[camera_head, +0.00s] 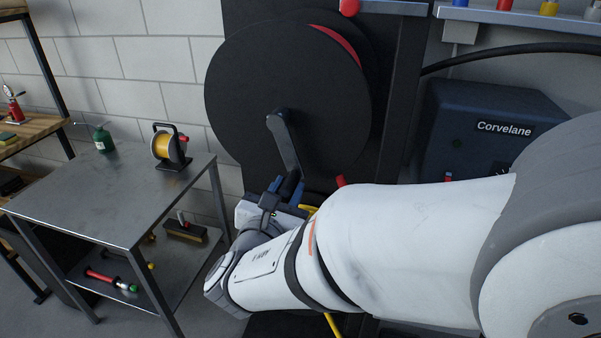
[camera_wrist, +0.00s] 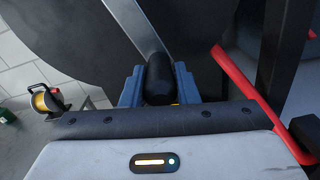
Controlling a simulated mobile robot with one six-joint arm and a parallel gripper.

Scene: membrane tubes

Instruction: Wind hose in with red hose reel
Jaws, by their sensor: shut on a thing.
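The hose reel (camera_head: 250,75) is a large black disc with a red part (camera_head: 340,45) showing behind its upper right edge. A grey crank arm (camera_head: 285,145) runs from its hub down and slightly right. In the wrist view the black crank handle (camera_wrist: 160,78) sits between the two blue fingers of my gripper (camera_wrist: 159,88). My gripper is shut on this handle, below the hub. In the head view my arm partly hides the gripper and the reel's lower part. A yellow hose (camera_head: 333,325) shows below my arm; its link to the reel is hidden.
A grey metal table (camera_head: 110,190) at left holds a yellow cable reel (camera_head: 165,146) and a green bottle (camera_head: 103,139). A dark blue Corvelane box (camera_head: 480,120) stands at right behind my arm. A red bar (camera_wrist: 245,85) passes right of my gripper.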

